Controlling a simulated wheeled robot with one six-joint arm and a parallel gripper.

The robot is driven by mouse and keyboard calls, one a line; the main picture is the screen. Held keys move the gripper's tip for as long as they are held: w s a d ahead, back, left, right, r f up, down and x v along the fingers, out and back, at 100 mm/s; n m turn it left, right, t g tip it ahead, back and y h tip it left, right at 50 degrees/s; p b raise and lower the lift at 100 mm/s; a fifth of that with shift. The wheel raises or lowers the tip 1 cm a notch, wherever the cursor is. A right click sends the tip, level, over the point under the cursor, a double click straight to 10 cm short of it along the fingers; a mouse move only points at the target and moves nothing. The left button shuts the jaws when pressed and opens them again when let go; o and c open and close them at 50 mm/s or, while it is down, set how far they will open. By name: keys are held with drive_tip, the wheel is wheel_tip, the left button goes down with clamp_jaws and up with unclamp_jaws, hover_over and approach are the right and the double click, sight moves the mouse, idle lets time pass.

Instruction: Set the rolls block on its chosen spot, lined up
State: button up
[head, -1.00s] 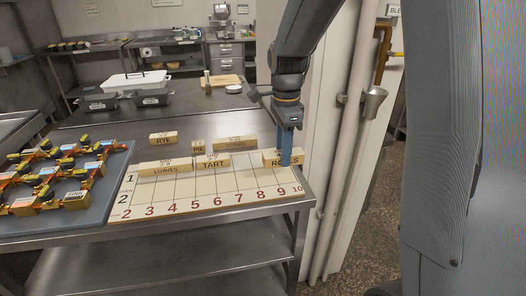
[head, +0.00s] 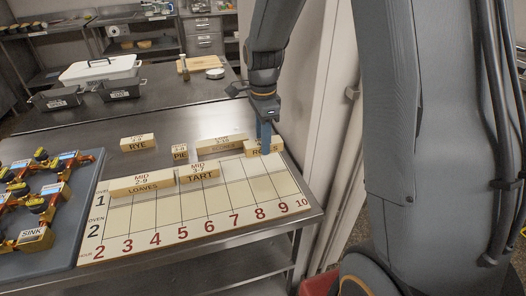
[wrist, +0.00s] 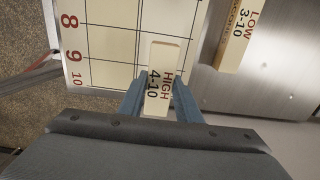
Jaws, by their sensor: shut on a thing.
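The rolls block (head: 251,149) is a pale wooden block, its front label partly covered by my gripper. My gripper (head: 264,140) is shut on it at the top right of the planning board (head: 150,240). In the wrist view the block (wrist: 165,62), marked HIGH 4-10, sits between the blue fingers (wrist: 158,100) over the board's edge column. Whether it touches the board I cannot tell. The board has rows 1 and 2 and hour numbers 2 to 10. The loaves block (head: 142,187) and tart block (head: 199,177) lie on its upper row.
Rye (head: 137,143), pie (head: 180,153) and scones (head: 221,145) blocks stand on the steel table behind the board. A blue-grey tray (head: 65,235) with brass fittings is at left. The board's lower row is clear. A wall and pipe are at right.

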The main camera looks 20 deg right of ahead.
drive_tip(key=shift+f+p, duration=0.45)
drive_tip(key=shift+f, duration=1.95)
drive_tip(key=shift+f, duration=0.15)
drive_tip(key=o, duration=1.1)
wheel_tip(320, 180, up, 12)
drive_tip(key=b, duration=0.2)
drive_tip(key=shift+b, duration=0.4)
drive_tip(key=s+f+n, duration=0.2)
drive_tip(key=s+n, duration=0.3)
drive_tip(key=n, duration=0.1)
drive_tip(key=s+f+n, duration=0.3)
drive_tip(key=s+n, duration=0.3)
drive_tip(key=s+f+n+t, duration=0.1)
drive_tip(key=s+f+n, duration=0.1)
drive_tip(key=s+n, duration=0.4)
drive_tip(key=shift+s+f, duration=0.15)
drive_tip(key=shift+f, duration=0.05)
